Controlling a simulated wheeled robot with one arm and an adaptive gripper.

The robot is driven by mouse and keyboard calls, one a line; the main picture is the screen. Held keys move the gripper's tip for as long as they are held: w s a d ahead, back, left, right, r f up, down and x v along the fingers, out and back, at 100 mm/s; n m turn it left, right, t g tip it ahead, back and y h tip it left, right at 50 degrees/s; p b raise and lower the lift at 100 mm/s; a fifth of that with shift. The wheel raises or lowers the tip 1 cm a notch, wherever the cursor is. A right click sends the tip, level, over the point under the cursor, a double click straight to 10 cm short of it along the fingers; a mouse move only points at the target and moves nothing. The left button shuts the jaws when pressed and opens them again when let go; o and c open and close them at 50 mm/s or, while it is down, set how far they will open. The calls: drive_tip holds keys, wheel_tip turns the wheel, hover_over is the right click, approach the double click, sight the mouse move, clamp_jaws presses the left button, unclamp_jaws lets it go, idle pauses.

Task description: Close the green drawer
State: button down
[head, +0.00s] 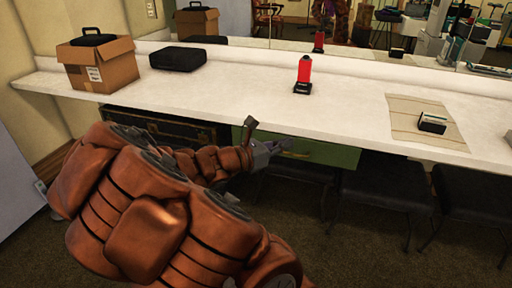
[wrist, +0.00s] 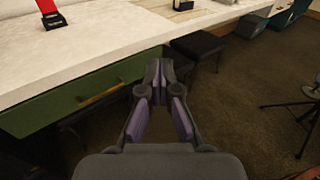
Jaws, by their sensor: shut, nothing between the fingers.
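The green drawer (head: 335,154) is under the white counter, near the middle of the head view. In the wrist view its green front (wrist: 50,113) shows at the left, just below the counter edge, with a brass handle (wrist: 102,94). No drawer interior shows, and I cannot tell whether the front is fully flush. My gripper (head: 288,148) is in front of the drawer in the head view and hides its left part. In the wrist view my gripper (wrist: 158,66) is shut and empty, its fingertips beside the drawer front's right end. I cannot tell whether they touch it.
The white counter (head: 240,95) holds a cardboard box (head: 105,72), a black case (head: 178,57), a red-and-black item (head: 303,75) and a card holder (head: 433,123) on a mat (head: 405,110). Dark stools (head: 385,185) stand under it at the right. A dark trunk (head: 165,125) is left of the drawer.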

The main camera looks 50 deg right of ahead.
drive_tip(key=w+d+f+n+t+h+b, duration=0.1)
drive_tip(key=w+d+f+n+t+h, duration=0.15)
drive_tip(key=w+n, duration=0.35)
drive_tip(key=n+t+y+b, duration=0.25)
drive_tip(key=n+t, duration=0.65)
drive_tip(key=n, duration=1)
approach(258, 138)
drive_tip(key=shift+t+h, duration=0.25)
drive_tip(key=shift+h, duration=0.05)
drive_tip(key=shift+f+b+x, duration=0.15)
drive_tip(key=shift+b+x, duration=0.5)
drive_tip(key=shift+x, duration=1.15)
drive_tip(key=shift+f+b+x, duration=0.1)
drive_tip(key=shift+b+x, duration=0.5)
drive_tip(key=shift+x, duration=1.2)
